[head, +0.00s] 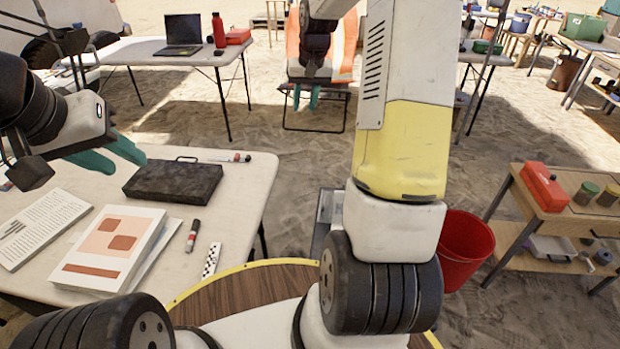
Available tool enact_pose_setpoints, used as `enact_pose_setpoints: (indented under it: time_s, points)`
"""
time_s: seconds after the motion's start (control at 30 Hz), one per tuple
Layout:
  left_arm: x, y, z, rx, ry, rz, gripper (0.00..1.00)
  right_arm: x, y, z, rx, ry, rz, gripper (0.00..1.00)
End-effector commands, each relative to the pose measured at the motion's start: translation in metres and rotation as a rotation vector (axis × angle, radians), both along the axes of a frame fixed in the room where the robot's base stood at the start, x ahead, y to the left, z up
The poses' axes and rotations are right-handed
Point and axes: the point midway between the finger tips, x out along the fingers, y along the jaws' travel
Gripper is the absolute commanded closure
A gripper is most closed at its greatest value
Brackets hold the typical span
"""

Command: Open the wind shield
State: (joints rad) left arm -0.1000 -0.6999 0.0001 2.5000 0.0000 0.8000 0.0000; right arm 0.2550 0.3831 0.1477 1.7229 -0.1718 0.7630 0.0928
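I cannot identify a wind shield for certain. A flat dark case (173,182) with a handle lies closed on the near-left white table (240,215). My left gripper (130,166) is above that table, just left of the case, with its teal fingers apart and nothing between them. My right gripper (305,100) is raised and far forward, its teal fingers pointing down with a gap between them. It shows in front of an orange and white folding seat or panel (343,50); I cannot tell how far apart they are. My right arm hides the middle right.
Books (110,245), a paper sheet (40,228), a marker (193,235) and a scale strip (211,261) lie on the near table. A red bucket (466,250) and a wooden shelf (540,215) stand right. A laptop table (150,50) stands behind. Sand between is clear.

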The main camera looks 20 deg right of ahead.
Motion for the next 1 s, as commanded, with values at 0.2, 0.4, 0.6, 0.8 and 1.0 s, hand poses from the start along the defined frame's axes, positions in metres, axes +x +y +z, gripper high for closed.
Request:
enact_pose_setpoints:
  time_s: [0.2, 0.4, 0.6, 0.8, 1.0]
  points:
    - [0.0, 0.0, 0.0, 0.0, 0.0, 0.0, 0.64, 0.053, -0.04, -0.106, 0.042, 0.075, -0.068, 0.69]
    - [0.0, 0.0, 0.0, 0.0, 0.0, 0.0, 0.64, 0.076, -0.075, -0.216, 0.091, 0.136, -0.145, 0.69]
    - [0.0, 0.0, 0.0, 0.0, 0.0, 0.0, 0.64, 0.074, -0.103, -0.321, 0.14, 0.186, -0.228, 0.69]
    - [0.0, 0.0, 0.0, 0.0, 0.0, 0.0, 0.64, 0.064, -0.115, -0.384, 0.167, 0.214, -0.28, 0.69]
    - [0.0, 0.0, 0.0, 0.0, 0.0, 0.0, 0.64, 0.06, -0.116, -0.409, 0.176, 0.222, -0.295, 0.69]
